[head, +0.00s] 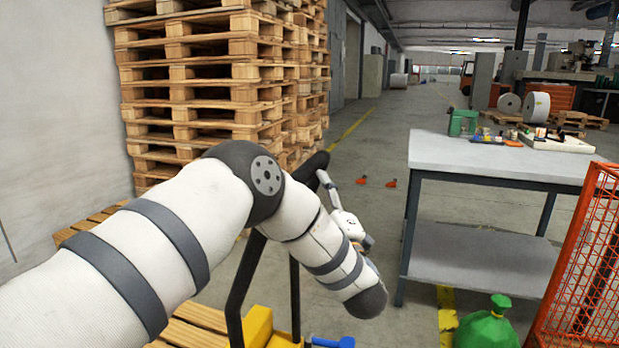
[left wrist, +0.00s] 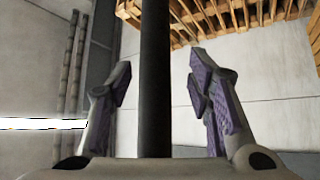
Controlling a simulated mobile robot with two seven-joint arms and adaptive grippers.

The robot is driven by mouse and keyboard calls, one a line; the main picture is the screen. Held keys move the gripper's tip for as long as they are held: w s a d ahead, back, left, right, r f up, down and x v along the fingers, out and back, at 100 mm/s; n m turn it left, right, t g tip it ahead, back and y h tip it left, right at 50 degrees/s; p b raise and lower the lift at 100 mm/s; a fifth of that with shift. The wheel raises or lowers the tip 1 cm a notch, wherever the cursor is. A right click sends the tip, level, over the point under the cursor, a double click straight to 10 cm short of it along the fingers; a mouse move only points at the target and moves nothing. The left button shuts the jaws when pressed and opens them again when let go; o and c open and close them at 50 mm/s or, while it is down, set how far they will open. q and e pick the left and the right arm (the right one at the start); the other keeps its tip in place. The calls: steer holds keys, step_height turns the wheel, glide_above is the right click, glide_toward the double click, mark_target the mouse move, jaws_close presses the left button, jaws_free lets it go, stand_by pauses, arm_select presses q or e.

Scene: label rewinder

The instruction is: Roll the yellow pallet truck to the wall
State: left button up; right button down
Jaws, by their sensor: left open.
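The yellow pallet truck (head: 258,328) is at the bottom centre of the head view, partly hidden by my left arm. Its black handle frame (head: 241,283) rises behind my arm. My left gripper (head: 324,178) is near the top of this handle, partly hidden by my forearm. In the left wrist view a black upright bar (left wrist: 155,40) stands between the two spread fingers of the left gripper (left wrist: 157,85), with a gap visible on each side. A pale wall (head: 60,100) is at the left. My right gripper is out of view.
Tall stacked wooden pallets (head: 205,75) stand against the left wall, with lower pallets (head: 190,328) beside the truck. A grey workbench (head: 470,158), a green bag (head: 487,328) and an orange mesh cage (head: 590,255) are at the right. The aisle floor (head: 390,130) behind is mostly clear.

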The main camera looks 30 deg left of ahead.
mark_target(307, 173)
arm_select(q)
steer(key=x, duration=0.5)
steer(key=shift+w+r, duration=0.15)
steer(key=shift+r, duration=0.2)
jaws_close()
